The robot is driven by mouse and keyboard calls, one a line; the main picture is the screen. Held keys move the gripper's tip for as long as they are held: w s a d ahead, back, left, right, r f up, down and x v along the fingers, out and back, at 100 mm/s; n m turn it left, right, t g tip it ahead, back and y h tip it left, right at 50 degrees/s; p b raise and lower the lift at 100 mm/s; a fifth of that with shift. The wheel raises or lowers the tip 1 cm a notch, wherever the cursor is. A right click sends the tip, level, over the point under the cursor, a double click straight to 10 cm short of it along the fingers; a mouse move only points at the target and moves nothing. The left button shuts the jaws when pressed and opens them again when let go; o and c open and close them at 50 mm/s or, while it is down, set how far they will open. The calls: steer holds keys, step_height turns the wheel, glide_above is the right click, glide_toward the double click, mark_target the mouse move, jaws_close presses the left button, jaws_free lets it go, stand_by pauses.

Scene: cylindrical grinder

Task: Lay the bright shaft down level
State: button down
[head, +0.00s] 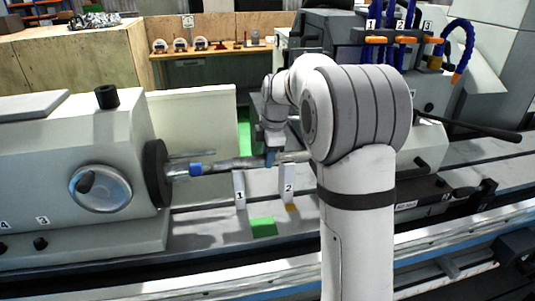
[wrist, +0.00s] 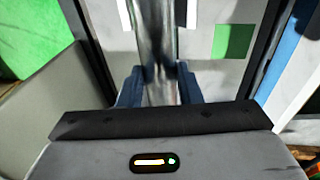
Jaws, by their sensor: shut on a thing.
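The bright shaft (head: 222,165) is a shiny metal bar running from near the dark round face plate (head: 157,173) rightward to behind my arm. It has a blue band (head: 195,169) near its left end. My gripper (head: 270,158) comes down from above and is shut on the shaft right of its middle. In the wrist view the shaft (wrist: 155,45) passes between the blue fingers (wrist: 160,88). White supports marked 1 (head: 239,190) and 2 (head: 287,182) stand below the shaft; I cannot tell whether it touches them. The shaft's right end is hidden.
The grey headstock (head: 70,170) stands at left. A green patch (head: 263,227) lies on the machine bed in front of the supports. Blue hoses with orange fittings (head: 376,40) and a black lever (head: 475,128) are at right. A wooden bench (head: 215,53) is behind.

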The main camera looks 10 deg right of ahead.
steer(key=shift+r, duration=0.2)
steer(key=c, duration=1.5)
jaws_free()
steer(key=o, duration=0.4)
steer(key=shift+s, duration=0.1)
steer(key=shift+c, duration=0.2)
steer(key=shift+o, duration=1)
steer(key=shift+f, duration=0.3)
steer(key=r, duration=0.5)
steer(key=s+r, duration=0.1)
steer(key=r, duration=0.2)
steer(key=shift+d+b, duration=0.35)
steer(key=shift+b, duration=0.05)
steer(key=shift+s, duration=0.1)
